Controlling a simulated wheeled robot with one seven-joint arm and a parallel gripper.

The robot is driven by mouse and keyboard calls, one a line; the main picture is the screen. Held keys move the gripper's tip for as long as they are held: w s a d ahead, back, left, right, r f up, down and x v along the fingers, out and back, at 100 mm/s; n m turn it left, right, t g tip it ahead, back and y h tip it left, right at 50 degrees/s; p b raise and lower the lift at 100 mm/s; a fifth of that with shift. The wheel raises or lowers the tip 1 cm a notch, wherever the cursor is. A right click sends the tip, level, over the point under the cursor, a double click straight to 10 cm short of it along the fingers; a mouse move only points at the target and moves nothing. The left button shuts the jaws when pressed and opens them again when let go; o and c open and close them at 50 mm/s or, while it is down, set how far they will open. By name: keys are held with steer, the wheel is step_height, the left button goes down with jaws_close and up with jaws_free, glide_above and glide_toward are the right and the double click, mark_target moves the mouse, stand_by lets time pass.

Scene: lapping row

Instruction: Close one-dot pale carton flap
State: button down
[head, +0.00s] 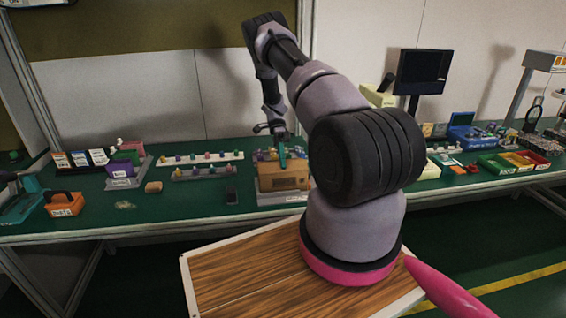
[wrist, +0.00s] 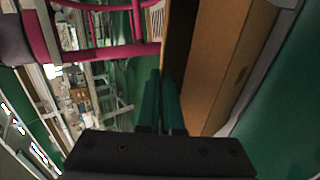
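A tan cardboard carton (head: 284,183) stands on the green bench in the head view, near the picture's middle. In the wrist view its brown card panel (wrist: 215,65) runs along the right side of the fingers. My gripper (head: 282,160) reaches down at the carton's upper edge. In the wrist view its two teal fingers (wrist: 161,85) lie side by side with almost no gap and nothing visible between them. I cannot tell whether the fingers touch the card. Dot marks on the carton are not readable, and the flap's angle is partly hidden by my arm.
A pale base (head: 283,199) lies under the carton. Red and green trays (head: 505,162) and a monitor (head: 424,68) are at right.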

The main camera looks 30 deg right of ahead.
steer(key=shift+w+f+g, duration=0.1)
steer(key=shift+f+g, duration=0.15)
steer(key=shift+g, duration=0.35)
steer(key=c, duration=1.1)
jaws_free()
steer(key=shift+o, duration=0.2)
steer(key=shift+r, duration=0.1)
